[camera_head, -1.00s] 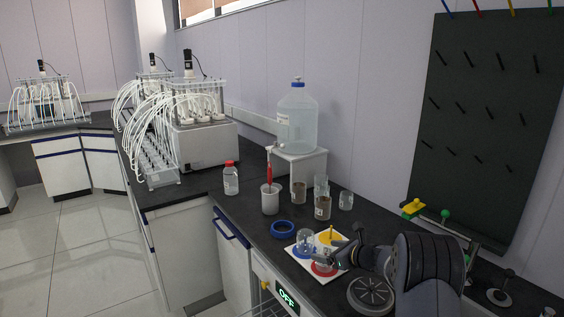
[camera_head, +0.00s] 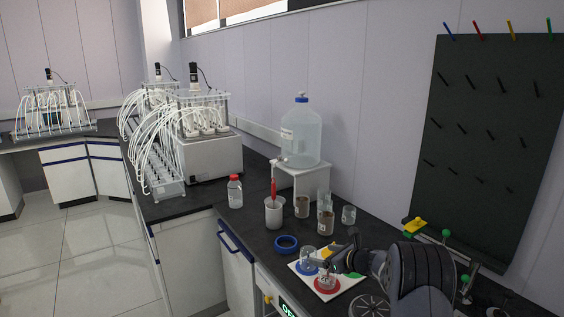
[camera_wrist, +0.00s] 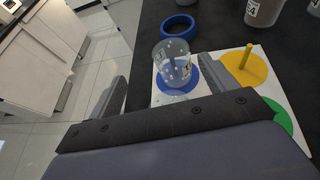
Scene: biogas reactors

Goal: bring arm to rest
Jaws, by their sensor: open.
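My gripper (camera_wrist: 157,90) is open in the wrist view, its two fingers spread apart with nothing held between them. Beyond and between the fingertips, a clear glass vessel (camera_wrist: 172,66) stands on the blue disc of a white board (camera_wrist: 215,70). In the head view my gripper (camera_head: 330,262) hangs low over the right part of that board (camera_head: 303,278), with my arm reaching in from the right. The glass vessel also shows there (camera_head: 307,258), left of the gripper. Whether the fingers touch anything is too small to tell.
A blue ring (camera_head: 286,244) lies behind the board. A dark pegboard (camera_head: 490,140) is at right. The floor at left is clear.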

